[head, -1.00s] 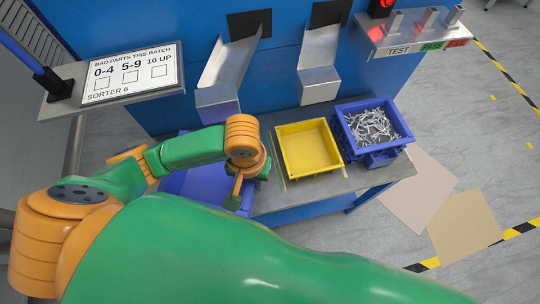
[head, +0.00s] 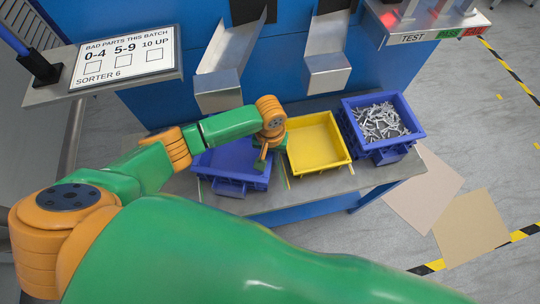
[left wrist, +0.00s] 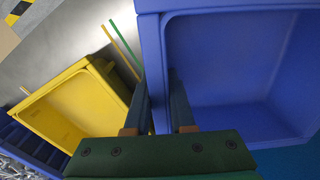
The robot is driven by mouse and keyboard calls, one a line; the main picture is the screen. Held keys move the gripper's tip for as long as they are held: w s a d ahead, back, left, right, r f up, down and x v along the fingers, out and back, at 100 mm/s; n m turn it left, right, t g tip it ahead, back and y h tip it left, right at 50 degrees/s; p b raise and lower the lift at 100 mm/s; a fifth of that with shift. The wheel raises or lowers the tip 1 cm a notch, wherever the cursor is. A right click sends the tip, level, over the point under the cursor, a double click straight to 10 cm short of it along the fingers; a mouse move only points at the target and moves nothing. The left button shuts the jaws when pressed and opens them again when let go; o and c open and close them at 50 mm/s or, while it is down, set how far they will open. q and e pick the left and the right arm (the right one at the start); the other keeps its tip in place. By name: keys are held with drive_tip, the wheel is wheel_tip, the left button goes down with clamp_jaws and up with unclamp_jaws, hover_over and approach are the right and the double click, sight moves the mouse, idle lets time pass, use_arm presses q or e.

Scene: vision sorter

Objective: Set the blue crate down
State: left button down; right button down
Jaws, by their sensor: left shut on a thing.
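The blue crate (head: 228,185) is at the left part of the bench in the head view, next to the yellow tray. It looks empty and roughly level; I cannot tell whether its base touches the bench. My left gripper (head: 261,163) is shut on the crate's right wall. In the left wrist view the fingers (left wrist: 160,92) straddle the wall of the blue crate (left wrist: 225,60), whose bare inside fills the right side. The arm hides part of the crate's far side in the head view. My right gripper is not in view.
The yellow tray (head: 345,154) is empty. A second blue crate (head: 390,147) full of grey metal parts stands on its right. Two metal chutes (head: 218,90) come down behind the bench (head: 300,198). A sign (head: 128,60) stands at the left. Coloured strips mark the bench beside the yellow tray.

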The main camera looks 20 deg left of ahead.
use_arm(q)
drive_tip(key=c, duration=0.8)
unclamp_jaws()
drive_tip(key=shift+o, duration=0.2)
wheel_tip(320, 180, up, 12)
drive_tip(key=shift+r+p, duration=0.1)
drive_tip(key=shift+p, duration=1.15)
